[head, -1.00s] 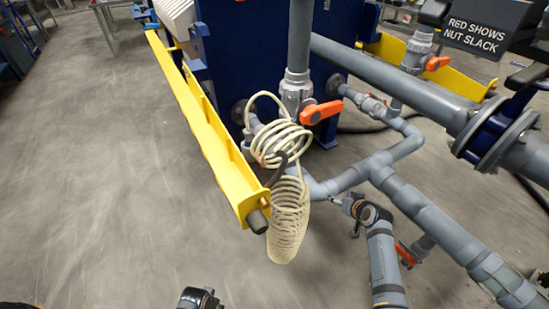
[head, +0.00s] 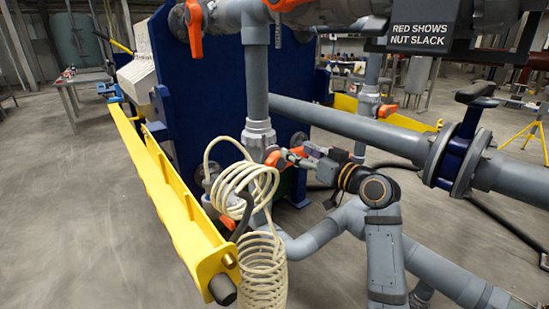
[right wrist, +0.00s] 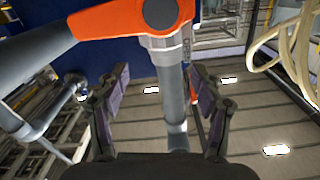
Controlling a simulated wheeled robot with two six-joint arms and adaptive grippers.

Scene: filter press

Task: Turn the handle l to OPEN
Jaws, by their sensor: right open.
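An orange lever handle (head: 274,158) is on a valve of the grey vertical pipe (head: 257,85), in front of the dark blue plate. My right gripper (head: 289,156) is open at the handle's right side, its fingertips overlapping the handle in the head view. In the right wrist view, the orange handle (right wrist: 108,18) crosses the top of the picture, beyond the two spread fingers (right wrist: 158,85). The grey pipe (right wrist: 175,100) shows between the fingers. Nothing is held, and I cannot tell whether a finger touches the handle. My left gripper is out of view.
Coiled cream hose (head: 262,265) hangs left of the valve, beside a yellow rail (head: 165,190). More orange handles show at the top (head: 194,30) and right (head: 387,110). Thick grey pipes (head: 350,130) run across the right. The floor at left is clear.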

